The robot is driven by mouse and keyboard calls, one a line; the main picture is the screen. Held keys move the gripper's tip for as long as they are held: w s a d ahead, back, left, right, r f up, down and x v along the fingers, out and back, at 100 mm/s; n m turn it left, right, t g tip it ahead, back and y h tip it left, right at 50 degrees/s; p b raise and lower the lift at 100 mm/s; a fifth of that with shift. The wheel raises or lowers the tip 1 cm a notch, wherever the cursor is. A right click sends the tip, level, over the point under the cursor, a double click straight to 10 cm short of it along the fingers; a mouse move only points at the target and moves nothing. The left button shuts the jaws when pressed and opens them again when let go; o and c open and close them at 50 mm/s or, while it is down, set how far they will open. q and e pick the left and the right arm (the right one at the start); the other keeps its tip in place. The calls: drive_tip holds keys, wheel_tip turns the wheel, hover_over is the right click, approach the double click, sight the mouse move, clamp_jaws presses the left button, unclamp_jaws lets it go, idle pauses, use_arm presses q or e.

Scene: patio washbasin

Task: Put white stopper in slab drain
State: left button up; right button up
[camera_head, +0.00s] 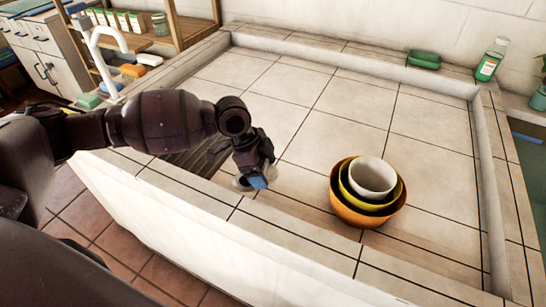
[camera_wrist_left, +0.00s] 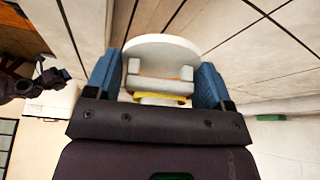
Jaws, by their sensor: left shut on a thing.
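My left gripper (camera_head: 256,180) is low over the tiled slab (camera_head: 285,105), left of the stacked bowls. It is shut on the white stopper (camera_head: 241,184), which shows only in part beside the blue fingertip. In the left wrist view the round white stopper (camera_wrist_left: 161,48) sits between the two blue fingers of my left gripper (camera_wrist_left: 155,84). I cannot tell whether the stopper touches the slab. The slab drain is not visible. What seems to be my right gripper (camera_wrist_left: 48,82) shows small and dark at the left of the wrist view.
Nested orange, yellow and white bowls (camera_head: 354,208) stand right of the gripper. A brown sunken area (camera_head: 190,158) lies behind the left forearm. A green soap dish (camera_head: 424,59) and a green bottle (camera_head: 489,66) stand on the far ledge. The tiles behind the bowls are clear.

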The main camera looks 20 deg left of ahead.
use_arm(q)
drive_tip(key=shift+n, duration=0.7)
drive_tip(key=a+f, duration=0.2)
drive_tip(key=a, duration=0.1)
drive_tip(key=a+f+p, duration=0.1)
drive_tip(key=shift+w+a, duration=0.2)
drive_tip(key=shift+w, duration=0.2)
drive_tip(key=shift+t, duration=0.3)
drive_tip(key=shift+w+a+f+b, duration=0.5)
drive_tip(key=shift+w+a+f, duration=0.25)
drive_tip(key=shift+f, duration=0.2)
drive_tip(key=shift+w+a+f+b, duration=0.45)
drive_tip(key=shift+w+a+f, duration=0.15)
drive_tip(key=shift+a+f, duration=0.3)
wheel_tip(320, 180, down, 2)
drive_tip(key=shift+f+b, duration=0.15)
drive_tip(key=shift+b, duration=0.4)
drive_tip(key=shift+f, duration=0.25)
use_arm(e)
drive_tip(key=f, duration=0.2)
drive_tip(key=shift+s+f, duration=0.25)
drive_tip(key=shift+f, duration=0.05)
use_arm(q)
drive_tip(key=shift+r, duration=0.1)
use_arm(e)
drive_tip(key=shift+a, duration=0.15)
drive_tip(key=shift+w+r, duration=0.1)
